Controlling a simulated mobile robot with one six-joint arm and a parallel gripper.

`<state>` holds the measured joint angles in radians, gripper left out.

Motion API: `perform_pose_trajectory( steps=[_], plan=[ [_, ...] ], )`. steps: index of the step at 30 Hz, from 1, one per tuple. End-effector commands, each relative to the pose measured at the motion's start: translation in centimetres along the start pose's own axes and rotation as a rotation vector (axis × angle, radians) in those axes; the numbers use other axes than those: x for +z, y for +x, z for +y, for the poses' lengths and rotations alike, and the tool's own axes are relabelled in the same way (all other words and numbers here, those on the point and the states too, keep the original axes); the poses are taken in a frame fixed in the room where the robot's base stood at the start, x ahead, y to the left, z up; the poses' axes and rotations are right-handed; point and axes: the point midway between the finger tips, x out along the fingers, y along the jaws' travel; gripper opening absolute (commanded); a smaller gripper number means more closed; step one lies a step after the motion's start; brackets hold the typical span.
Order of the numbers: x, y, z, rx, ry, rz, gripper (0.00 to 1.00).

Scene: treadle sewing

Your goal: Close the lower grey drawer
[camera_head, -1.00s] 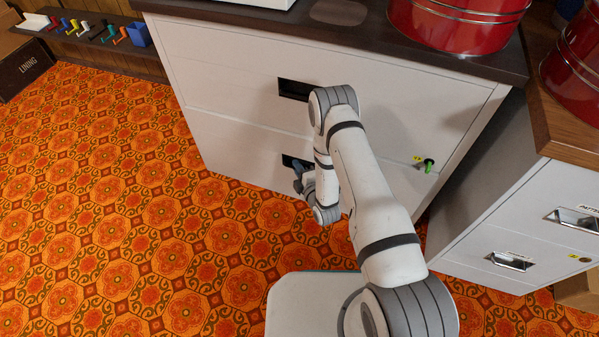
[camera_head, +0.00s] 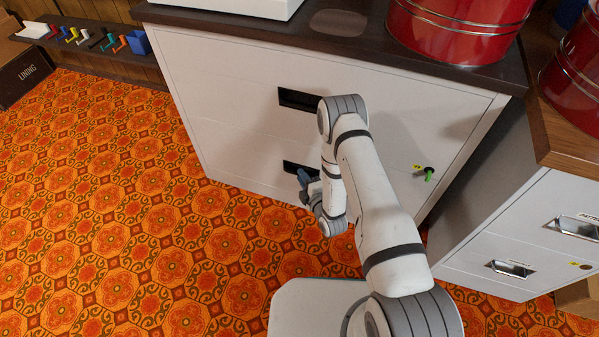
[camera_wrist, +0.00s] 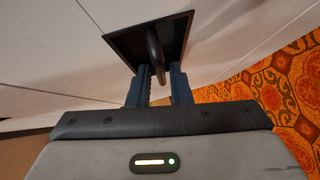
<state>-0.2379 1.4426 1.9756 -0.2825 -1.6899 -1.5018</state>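The lower grey drawer front (camera_head: 245,158) is the bottom panel of the pale grey cabinet in the head view. It looks about flush with the panel above; a small gap cannot be ruled out. Its dark recessed handle (camera_head: 291,166) also shows in the wrist view, where a curved handle bar (camera_wrist: 154,52) crosses the recess. My gripper (camera_head: 303,178) is at this recess. In the wrist view, its two dark fingers (camera_wrist: 161,70) are apart, with the lower end of the bar appearing between them. Whether the fingers touch the bar cannot be told.
An upper recessed handle (camera_head: 299,98) sits above. Another cabinet (camera_head: 500,235) with metal pulls stands at right. Red tins (camera_head: 460,28) stand on top. The patterned floor (camera_head: 120,200) is clear at left.

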Motion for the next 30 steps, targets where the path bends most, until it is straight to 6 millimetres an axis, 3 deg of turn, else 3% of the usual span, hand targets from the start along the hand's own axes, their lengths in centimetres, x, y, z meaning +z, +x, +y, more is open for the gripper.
perform_pose_trajectory(
  steps=[3, 9, 30],
  plan=[
    [0.1, -2.3, 0.3, -0.002, 0.000, -0.003, 0.18],
    [0.1, -4.5, 0.2, 0.001, -0.001, -0.003, 0.18],
    [0.1, -4.9, 0.1, 0.001, -0.001, -0.002, 0.18]
  ],
)
